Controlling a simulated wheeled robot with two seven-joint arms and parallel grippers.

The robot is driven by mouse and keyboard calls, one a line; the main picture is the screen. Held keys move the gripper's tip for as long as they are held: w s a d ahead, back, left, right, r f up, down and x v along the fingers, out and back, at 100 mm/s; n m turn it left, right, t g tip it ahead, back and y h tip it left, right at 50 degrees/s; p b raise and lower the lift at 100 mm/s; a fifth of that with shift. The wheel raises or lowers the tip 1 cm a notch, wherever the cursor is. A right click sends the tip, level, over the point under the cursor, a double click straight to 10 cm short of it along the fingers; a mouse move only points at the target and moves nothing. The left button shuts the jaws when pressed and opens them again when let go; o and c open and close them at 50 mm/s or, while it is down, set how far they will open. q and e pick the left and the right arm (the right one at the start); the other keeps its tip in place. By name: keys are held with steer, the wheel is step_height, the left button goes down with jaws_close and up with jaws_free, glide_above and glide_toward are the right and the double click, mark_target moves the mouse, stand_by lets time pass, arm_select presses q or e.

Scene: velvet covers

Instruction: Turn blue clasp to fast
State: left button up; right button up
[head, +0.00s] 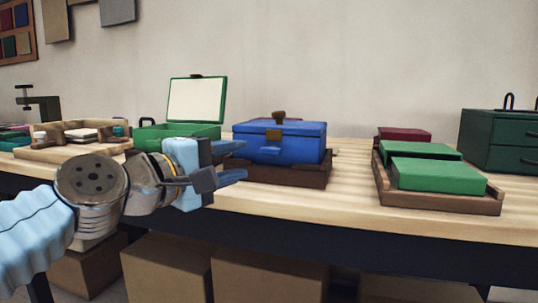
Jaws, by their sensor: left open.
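The blue box (297,151) stands shut on a dark brown wooden base (292,178) in the middle of the bench. A small brass-brown clasp (273,135) sits on the upper front of the box. A brown knob (278,117) stands on its lid. The clasp is too small to tell its exact turn. My left gripper (238,163) is open and empty, just left of the box's front, with its fingers pointing right. It partly covers the box's left edge. My right gripper is not in view.
A green box (197,100) with its lid up stands behind my left gripper. A wooden tray (60,153) lies at left. At right are a tray (440,200) with green boxes and a dark green drawer cabinet (495,140). The bench (345,205) is clear before that tray.

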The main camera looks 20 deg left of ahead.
mark_target(268, 151)
arm_select(q)
steer(key=x, duration=0.8)
steer(key=shift+w, duration=0.2)
steer(key=shift+p, duration=0.3)
jaws_close()
